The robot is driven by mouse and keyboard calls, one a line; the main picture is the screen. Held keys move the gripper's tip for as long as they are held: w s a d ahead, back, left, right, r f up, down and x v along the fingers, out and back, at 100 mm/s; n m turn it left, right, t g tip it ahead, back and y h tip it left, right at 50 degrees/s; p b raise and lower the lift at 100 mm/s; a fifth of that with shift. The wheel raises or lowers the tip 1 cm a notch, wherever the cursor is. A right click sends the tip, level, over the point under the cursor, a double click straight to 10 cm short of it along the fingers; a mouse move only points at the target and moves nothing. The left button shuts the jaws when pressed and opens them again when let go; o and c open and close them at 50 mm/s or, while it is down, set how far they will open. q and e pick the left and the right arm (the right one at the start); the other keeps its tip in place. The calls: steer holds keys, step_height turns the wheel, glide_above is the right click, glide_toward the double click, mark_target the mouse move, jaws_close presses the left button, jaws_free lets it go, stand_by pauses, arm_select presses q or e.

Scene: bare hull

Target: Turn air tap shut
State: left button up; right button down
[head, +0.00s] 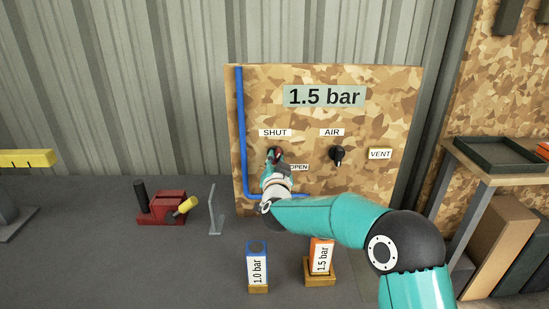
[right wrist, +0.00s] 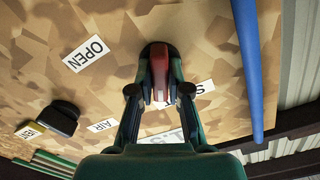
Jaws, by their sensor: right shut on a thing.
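The air tap's red handle (head: 277,153) is on the camouflage-patterned board, just below the SHUT label (head: 275,132) and left of the OPEN label (head: 299,167). My right gripper (head: 274,159) is shut on this handle, and my arm reaches it from the lower right. In the right wrist view, the red handle (right wrist: 159,72) lies between the two fingers (right wrist: 159,92). The fingers partly hide the SHUT label there, while the OPEN label (right wrist: 86,54) shows clear of the handle. The handle's exact angle is hard to tell. My left gripper is not in view.
The board (head: 385,95) carries a 1.5 bar sign (head: 324,96), a black AIR knob (head: 337,154), a VENT label (head: 380,154) and a blue pipe (head: 241,130). Blue (head: 257,265) and orange (head: 320,257) bar-marked pieces stand below. A red vise-like tool (head: 165,207) is left.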

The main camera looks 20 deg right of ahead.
steer(key=n+p, duration=0.1)
steer(key=n, duration=0.4)
steer(key=shift+f+p, duration=0.4)
steer(key=shift+n, duration=0.4)
steer(key=c, duration=1.1)
jaws_free()
steer(key=shift+r, duration=0.2)
steer(key=shift+s, duration=0.1)
steer(key=v, duration=1.2)
